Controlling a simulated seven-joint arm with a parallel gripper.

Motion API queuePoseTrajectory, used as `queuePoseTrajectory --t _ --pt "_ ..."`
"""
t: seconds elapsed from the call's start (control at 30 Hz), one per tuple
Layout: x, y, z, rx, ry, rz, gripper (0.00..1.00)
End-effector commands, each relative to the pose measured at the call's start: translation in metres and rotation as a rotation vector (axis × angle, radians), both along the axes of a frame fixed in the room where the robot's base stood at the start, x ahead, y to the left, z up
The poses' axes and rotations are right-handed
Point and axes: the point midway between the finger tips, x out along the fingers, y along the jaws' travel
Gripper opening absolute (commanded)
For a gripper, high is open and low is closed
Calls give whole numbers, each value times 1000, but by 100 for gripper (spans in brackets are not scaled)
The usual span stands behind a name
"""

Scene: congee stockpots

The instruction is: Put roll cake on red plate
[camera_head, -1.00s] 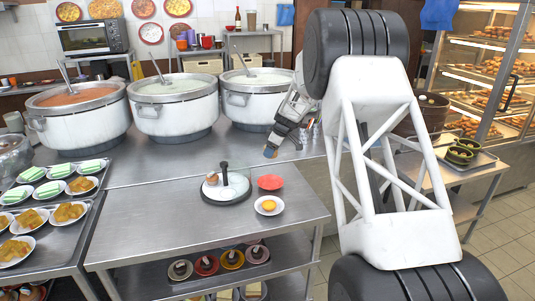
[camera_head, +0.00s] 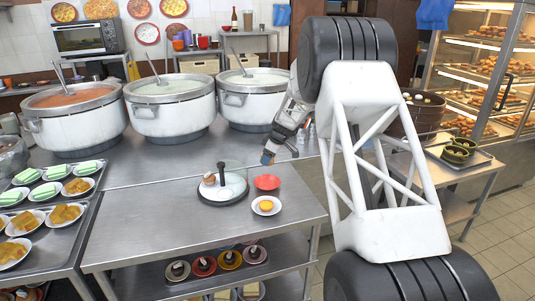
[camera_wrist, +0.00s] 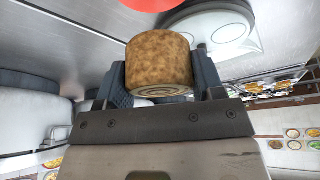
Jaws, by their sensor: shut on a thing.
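My gripper (camera_head: 268,157) is shut on the roll cake (camera_wrist: 160,60), a brown cylinder with a spiral on its end. In the wrist view the cake sits between the two dark fingers. In the head view my gripper hangs in the air above the back of the front steel table, and the cake shows only as a small brown patch at its tip. The red plate (camera_head: 267,182) lies on that table, below and in front of my gripper. Part of the plate shows at the top edge of the wrist view (camera_wrist: 152,4).
Left of the red plate is a round board with a white plate and clear lid (camera_head: 223,187). A white plate with a yellow item (camera_head: 266,205) is just in front. Large stockpots (camera_head: 254,97) stand behind. The table's left part is clear.

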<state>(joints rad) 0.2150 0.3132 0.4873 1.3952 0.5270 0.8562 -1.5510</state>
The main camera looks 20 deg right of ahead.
Motion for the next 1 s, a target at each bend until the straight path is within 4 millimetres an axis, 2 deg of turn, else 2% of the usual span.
queuePoseTrajectory --t 1.0 --pt "0 0 -71 0 -1 0 38"
